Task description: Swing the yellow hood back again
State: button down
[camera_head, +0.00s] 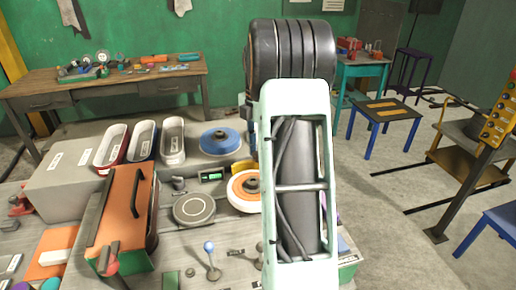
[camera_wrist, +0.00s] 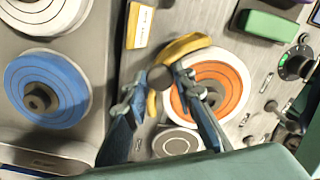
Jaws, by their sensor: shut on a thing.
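The yellow hood (camera_wrist: 186,46) is a curved yellow piece at the upper left edge of an orange disc with a white rim (camera_wrist: 215,75) in the wrist view. A dark round knob (camera_wrist: 160,77) is at the hood's near end. My gripper (camera_wrist: 157,84) has its two fingers on either side of this knob and is shut on it. In the head view a yellow part of the hood (camera_head: 244,166) shows behind the orange disc (camera_head: 238,187). My pale green arm hides the gripper there and covers part of the disc.
A blue disc (camera_head: 220,141) and a round grey plate (camera_head: 194,209) are close by on the bench. An orange case with a black handle (camera_head: 127,205) and several trays (camera_head: 172,141) stand to the left. A blue-knobbed lever (camera_head: 211,258) rises at the front.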

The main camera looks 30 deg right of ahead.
aim_at(250, 162)
jog(key=shift+w+a+n+p, duration=0.2)
jog(key=shift+w+a+n, duration=0.3)
jog(key=shift+n, duration=0.3)
jog(key=shift+w+a+n+p, duration=0.25)
jog(key=shift+a+n, duration=0.3)
jog(key=shift+n, duration=0.25)
jog(key=c, duration=1.6)
grip_release()
notch_tip(250, 162, up, 12)
jog(key=shift+s, duration=0.1)
